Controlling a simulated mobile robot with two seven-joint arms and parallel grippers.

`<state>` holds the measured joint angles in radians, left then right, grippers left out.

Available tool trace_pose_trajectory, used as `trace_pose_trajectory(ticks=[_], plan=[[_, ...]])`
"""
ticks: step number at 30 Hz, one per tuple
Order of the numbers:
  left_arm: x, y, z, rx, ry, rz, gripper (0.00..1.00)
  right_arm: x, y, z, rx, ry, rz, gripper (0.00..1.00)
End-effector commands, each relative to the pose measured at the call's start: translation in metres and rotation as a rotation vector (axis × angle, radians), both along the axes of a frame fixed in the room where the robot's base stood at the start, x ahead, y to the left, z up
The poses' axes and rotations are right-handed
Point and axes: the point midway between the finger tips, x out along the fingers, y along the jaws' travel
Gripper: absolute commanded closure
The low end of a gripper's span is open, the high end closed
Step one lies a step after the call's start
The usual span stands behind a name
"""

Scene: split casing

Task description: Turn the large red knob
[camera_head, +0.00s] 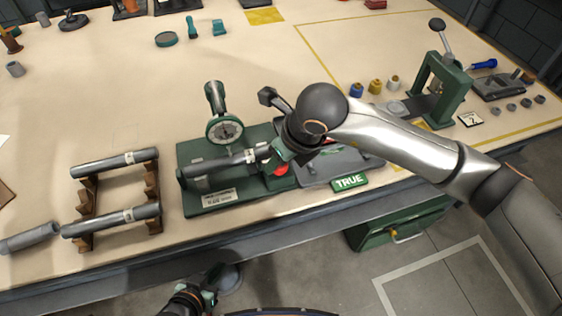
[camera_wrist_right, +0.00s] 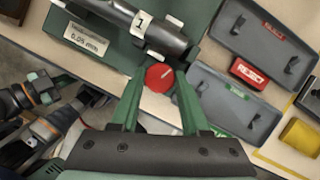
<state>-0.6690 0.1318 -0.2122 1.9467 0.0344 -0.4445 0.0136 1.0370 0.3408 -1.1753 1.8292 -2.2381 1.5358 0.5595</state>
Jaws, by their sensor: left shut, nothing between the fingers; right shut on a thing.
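The red knob (camera_head: 281,169) sits at the right end of the green gauge fixture (camera_head: 235,199). It also shows in the right wrist view (camera_wrist_right: 160,77), with a pale mark on its face. My right gripper (camera_head: 284,158) reaches down over the fixture's right end and is shut on the knob, one green finger on each side. A grey shaft (camera_head: 221,162) with a white tag lies across the fixture under a dial gauge (camera_head: 224,129). My left gripper (camera_head: 209,297) is shut and empty, low in front of the bench, apart from the fixture.
A wooden rack (camera_head: 88,199) with two grey shafts stands left of the fixture. A green TRUE sign (camera_head: 349,181) and grey tray are at its right. The right wrist view shows a red REJECT sign (camera_wrist_right: 249,72). A green press (camera_head: 443,88) stands farther right.

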Motion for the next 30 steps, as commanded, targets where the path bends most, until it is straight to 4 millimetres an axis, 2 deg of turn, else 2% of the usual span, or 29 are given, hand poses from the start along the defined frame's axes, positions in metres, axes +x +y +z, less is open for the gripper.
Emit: trace_pose_trajectory(ticks=[7,15,30], plan=[[0.010,-0.006,-0.008,-0.006,-0.011,-0.013,1.00,0.000,0.002,-0.001,0.000,-0.004,-0.173,1.00],[0.011,-0.013,-0.010,-0.015,-0.011,-0.029,1.00,-0.001,0.002,0.000,0.001,-0.003,-0.293,1.00],[0.010,-0.014,-0.012,-0.012,-0.006,-0.032,1.00,-0.001,0.002,0.001,0.001,-0.001,-0.330,1.00]])
